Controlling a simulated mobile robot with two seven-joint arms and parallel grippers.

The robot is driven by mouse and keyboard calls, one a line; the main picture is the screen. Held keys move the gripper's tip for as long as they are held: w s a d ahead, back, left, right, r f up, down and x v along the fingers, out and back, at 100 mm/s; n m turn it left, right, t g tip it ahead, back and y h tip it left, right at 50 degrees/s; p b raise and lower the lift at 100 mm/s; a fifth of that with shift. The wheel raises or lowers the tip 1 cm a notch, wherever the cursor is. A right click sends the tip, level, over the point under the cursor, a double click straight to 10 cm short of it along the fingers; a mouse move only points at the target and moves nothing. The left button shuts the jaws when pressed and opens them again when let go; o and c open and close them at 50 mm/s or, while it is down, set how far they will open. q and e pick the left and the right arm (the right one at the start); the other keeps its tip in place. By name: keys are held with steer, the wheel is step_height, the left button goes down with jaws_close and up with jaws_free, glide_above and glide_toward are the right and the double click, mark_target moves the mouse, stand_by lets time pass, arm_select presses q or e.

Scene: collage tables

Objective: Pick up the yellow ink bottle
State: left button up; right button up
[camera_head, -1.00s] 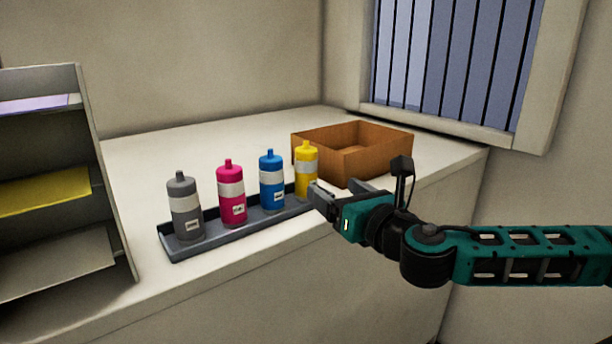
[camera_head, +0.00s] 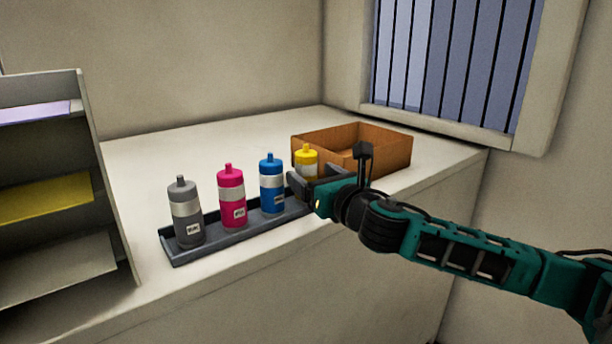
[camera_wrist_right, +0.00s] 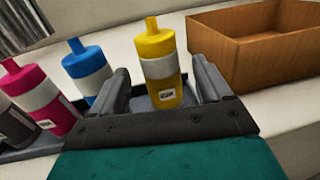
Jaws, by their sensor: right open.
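The yellow ink bottle (camera_head: 307,155) stands upright at the right end of the grey tray (camera_head: 178,258), with a white band around it. My right gripper (camera_head: 307,184) is in front of it in the head view and hides its lower part. In the right wrist view the yellow bottle (camera_wrist_right: 159,68) stands between the two open fingers of my right gripper (camera_wrist_right: 163,85), with a gap showing on each side. My left gripper is not in view.
Blue (camera_head: 272,184), magenta (camera_head: 232,196) and grey (camera_head: 186,213) bottles stand in the same tray to the left. An open brown box (camera_head: 392,153) is behind and right of the yellow bottle. A shelf rack (camera_head: 92,165) stands at far left. The back of the counter (camera_head: 190,150) is clear.

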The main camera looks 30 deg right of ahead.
mark_target(302, 166)
steer(key=shift+w+d, duration=0.2)
steer(key=shift+w, duration=2.45)
steer(key=shift+c, duration=0.4)
steer(key=c, duration=0.9)
steer(key=shift+c, duration=0.5)
steer(key=shift+r, duration=0.15)
